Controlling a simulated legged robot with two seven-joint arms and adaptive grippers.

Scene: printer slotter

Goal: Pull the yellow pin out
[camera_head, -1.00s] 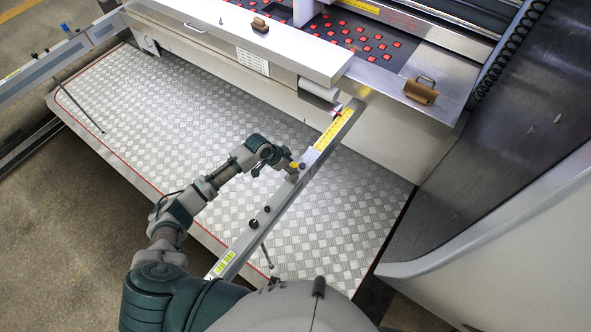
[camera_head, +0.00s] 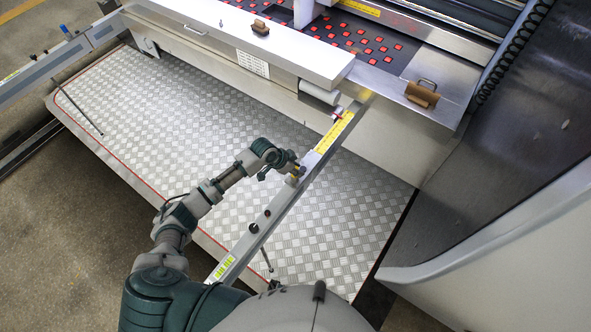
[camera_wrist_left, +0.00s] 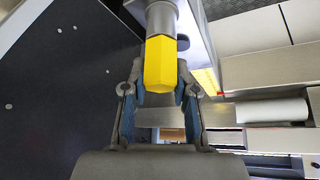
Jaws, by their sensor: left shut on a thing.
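The yellow pin (camera_wrist_left: 160,65) shows large in the left wrist view, a faceted yellow head below a grey cylindrical collar. My left gripper (camera_wrist_left: 160,85) has a finger on each side of the yellow head and is shut on it. In the head view my left gripper (camera_head: 292,172) is at the grey rail (camera_head: 275,210), about midway along it. There the yellow pin is mostly hidden by the gripper, with only a bit of yellow visible. My right gripper is not in view.
Dark knobs (camera_head: 254,228) sit lower on the rail, and a yellow scale strip (camera_head: 335,132) runs along its upper part. A patterned metal platform (camera_head: 160,120) lies below. The machine body with a brown handle (camera_head: 422,93) stands behind, and a dark panel is at right.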

